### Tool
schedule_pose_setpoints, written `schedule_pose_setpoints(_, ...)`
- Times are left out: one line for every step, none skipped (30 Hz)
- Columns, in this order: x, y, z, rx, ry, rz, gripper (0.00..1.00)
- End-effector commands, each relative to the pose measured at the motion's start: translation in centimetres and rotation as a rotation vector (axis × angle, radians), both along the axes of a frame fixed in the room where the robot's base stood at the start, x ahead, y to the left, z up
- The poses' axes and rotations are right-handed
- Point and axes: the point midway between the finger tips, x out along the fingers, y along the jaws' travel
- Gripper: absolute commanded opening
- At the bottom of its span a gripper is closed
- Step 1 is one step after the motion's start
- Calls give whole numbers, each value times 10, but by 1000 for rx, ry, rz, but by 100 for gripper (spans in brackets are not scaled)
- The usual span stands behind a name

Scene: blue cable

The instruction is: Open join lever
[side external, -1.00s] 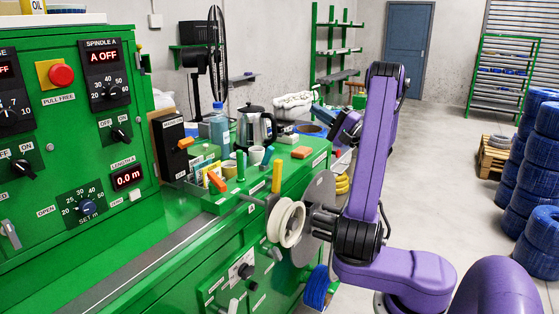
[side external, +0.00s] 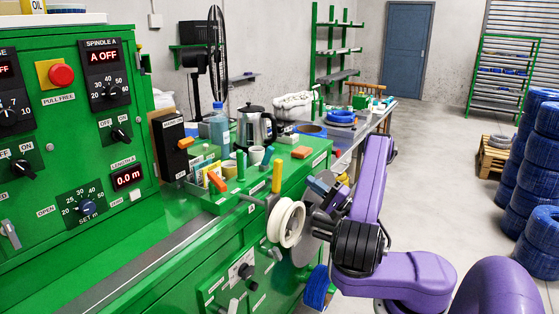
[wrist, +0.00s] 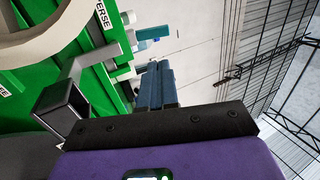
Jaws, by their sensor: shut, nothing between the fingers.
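I cannot tell which handle is the join lever, because the small labels are unreadable. In the side view, an orange-tipped lever (side external: 230,184), a green upright handle (side external: 240,165) and a yellow upright handle (side external: 277,175) stand on the green machine's right end. My gripper (side external: 320,185) is just right of the white spool (side external: 286,223), apart from these handles and partly hidden by my wrist. In the wrist view, my blue gripper fingers (wrist: 157,85) are together with nothing between them.
A kettle (side external: 256,126), a blue bottle (side external: 219,128) and a black box (side external: 171,145) stand on the machine. In the wrist view, a dark square tube (wrist: 62,104) is left of the fingers.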

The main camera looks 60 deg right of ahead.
Motion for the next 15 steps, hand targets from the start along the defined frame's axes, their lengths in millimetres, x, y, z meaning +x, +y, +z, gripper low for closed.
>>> schedule_pose_setpoints(5, 1, 2, -2, 0, 3, 0)
schedule_pose_setpoints(8, 1, 3, -3, 0, 4, 0)
schedule_pose_setpoints(13, 1, 6, -3, 0, 5, 0)
schedule_pose_setpoints(16, 1, 8, -3, 0, 4, 0)
schedule_pose_setpoints(21, 2, 10, -3, -1, 5, 0)
schedule_pose_setpoints(28, 2, 12, -4, -1, 6, 0)
schedule_pose_setpoints(33, 2, 15, -4, -1, 7, 0)
schedule_pose_setpoints(38, 2, 17, -4, 0, 7, 0)
schedule_pose_setpoints(45, 2, 20, -4, -1, 6, 0)
schedule_pose_setpoints(50, 2, 22, -3, -1, 6, 0)
schedule_pose_setpoints(55, 2, 25, -5, -1, 6, 0)
schedule_pose_setpoints(62, 2, 27, -4, -1, 6, 0)
schedule_pose_setpoints(67, 2, 30, -3, -1, 6, 0)
schedule_pose_setpoints(72, 2, 32, -3, -2, 5, 0)
schedule_pose_setpoints(79, 1, 35, -4, -1, 6, 0)
